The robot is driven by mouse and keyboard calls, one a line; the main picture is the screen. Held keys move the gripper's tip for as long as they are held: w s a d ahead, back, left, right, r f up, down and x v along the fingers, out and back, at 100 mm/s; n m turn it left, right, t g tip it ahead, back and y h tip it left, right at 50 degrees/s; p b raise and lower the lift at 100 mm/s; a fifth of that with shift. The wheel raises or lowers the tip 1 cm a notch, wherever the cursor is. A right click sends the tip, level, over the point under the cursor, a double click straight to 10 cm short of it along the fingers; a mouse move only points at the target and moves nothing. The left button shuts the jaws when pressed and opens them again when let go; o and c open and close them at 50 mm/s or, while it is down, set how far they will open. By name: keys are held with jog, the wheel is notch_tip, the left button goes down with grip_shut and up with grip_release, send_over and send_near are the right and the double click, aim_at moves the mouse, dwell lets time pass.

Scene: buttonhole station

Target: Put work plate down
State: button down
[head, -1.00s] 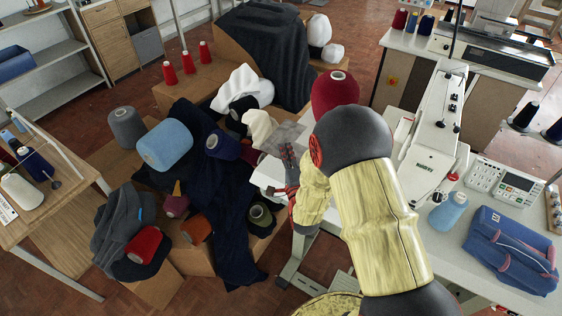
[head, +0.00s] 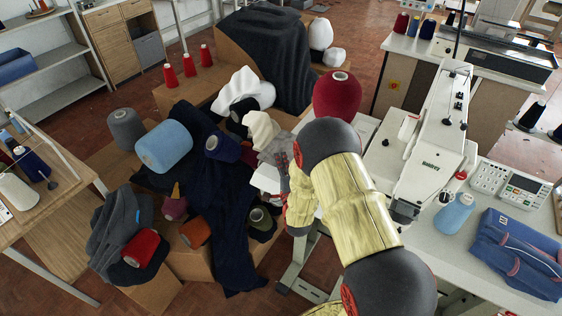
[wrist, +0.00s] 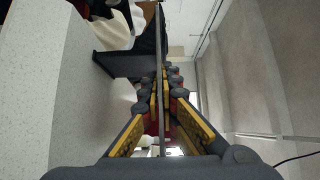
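The work plate (wrist: 158,35) is a thin plate seen almost edge-on in the wrist view. It stands between the yellow-padded fingers of my gripper (wrist: 165,85), which are shut on it. In the head view a grey, see-through part of the plate (head: 274,150) shows left of my arm, near the white table corner. My arm hides most of the gripper there. The pale speckled tabletop (wrist: 45,90) fills the left of the wrist view, apart from the plate. I cannot tell the exact height between them.
The white buttonhole machine (head: 435,135) stands right of my arm, with a large red cone (head: 337,97) behind the arm. Yarn cones and dark cloth (head: 235,210) crowd the boxes at left.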

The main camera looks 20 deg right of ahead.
jog(key=shift+f, duration=0.1)
jog(key=c, duration=2)
grip_release()
jog(key=shift+c, duration=0.2)
jog(key=shift+r, duration=0.25)
jog(key=p+v, duration=0.2)
jog(key=v, duration=1)
jog(key=shift+f, duration=0.15)
